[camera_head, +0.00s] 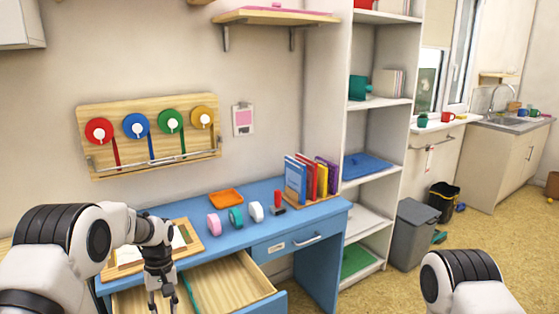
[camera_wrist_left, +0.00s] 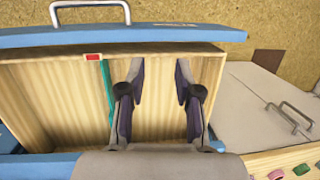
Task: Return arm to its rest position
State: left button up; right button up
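My left arm comes in from the left in the head view. My left gripper (camera_head: 160,300) points down over an open desk drawer (camera_head: 232,283), its tips close to the lower picture edge. In the left wrist view my left gripper (camera_wrist_left: 160,75) has its two fingers well apart with nothing between them. Behind them is the wooden floor of the drawer (camera_wrist_left: 158,105), with a thin teal strip (camera_wrist_left: 107,95) and a small red piece (camera_wrist_left: 93,57) near its front. Only an upper part of my right arm shows at the lower right of the head view; its gripper is out of the picture.
The blue desk (camera_head: 300,225) carries an orange tray (camera_head: 226,198), tape rolls (camera_head: 236,219), a red-handled stamp (camera_head: 278,200), books (camera_head: 311,178) and a wooden board (camera_head: 190,235) beside my left arm. A grey bin (camera_head: 411,235) stands right of the shelves.

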pick_arm(q)
jog(key=s+d+f+m+g+b, duration=0.1)
jog(key=s+d+f+g, duration=0.15)
jog(key=s+f, duration=1.7)
jog(key=s+d+m+t, duration=0.1)
jog(key=s+m+t, duration=0.15)
jog(key=s, duration=2.05)
jog(key=w+m+t, duration=0.1)
jog(key=w, duration=0.1)
jog(key=w+m+t, duration=0.1)
jog(key=w, duration=0.1)
jog(key=shift+w+r+t, duration=0.1)
jog(key=shift+w+t, duration=0.05)
jog(key=shift+t, duration=0.15)
